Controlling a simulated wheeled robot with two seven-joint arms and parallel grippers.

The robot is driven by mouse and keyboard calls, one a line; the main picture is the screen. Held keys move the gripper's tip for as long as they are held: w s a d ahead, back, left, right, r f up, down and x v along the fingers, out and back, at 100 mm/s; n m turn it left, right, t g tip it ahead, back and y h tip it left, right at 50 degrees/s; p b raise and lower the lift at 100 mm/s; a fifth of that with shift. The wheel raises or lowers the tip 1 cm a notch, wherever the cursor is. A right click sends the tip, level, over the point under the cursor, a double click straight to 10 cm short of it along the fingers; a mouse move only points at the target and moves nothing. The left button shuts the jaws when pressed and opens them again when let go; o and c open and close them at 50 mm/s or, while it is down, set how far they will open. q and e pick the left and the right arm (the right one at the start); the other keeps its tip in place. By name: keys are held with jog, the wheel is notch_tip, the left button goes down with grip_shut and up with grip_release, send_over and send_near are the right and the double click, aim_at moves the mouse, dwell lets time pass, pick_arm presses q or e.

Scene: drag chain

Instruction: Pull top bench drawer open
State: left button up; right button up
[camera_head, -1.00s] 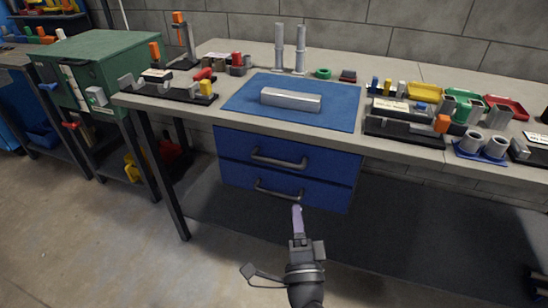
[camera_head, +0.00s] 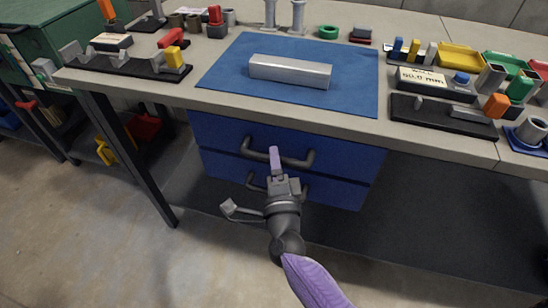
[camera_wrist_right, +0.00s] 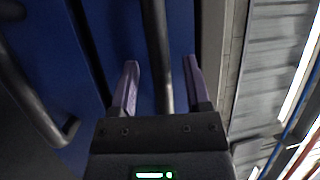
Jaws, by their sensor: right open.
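The blue bench drawer unit hangs under the workbench, with a top drawer (camera_head: 340,158) and a lower drawer (camera_head: 335,192), both closed. The top drawer's grey bar handle (camera_head: 290,160) shows in the head view behind my right gripper (camera_head: 275,158). The lower handle (camera_wrist_right: 35,100) shows at left in the wrist view. My left gripper is not in view.
The workbench top (camera_head: 420,135) overhangs the drawers. On it are a blue mat (camera_head: 225,78) with a metal bar (camera_head: 290,72), fixtures and small parts. A dark table leg (camera_head: 130,160) stands left of the drawers. Floor in front is clear.

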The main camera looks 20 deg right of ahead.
jog(key=shift+w+d+r, duration=0.15)
jog(key=shift+w, duration=0.45)
grip_shut()
dwell(1.0)
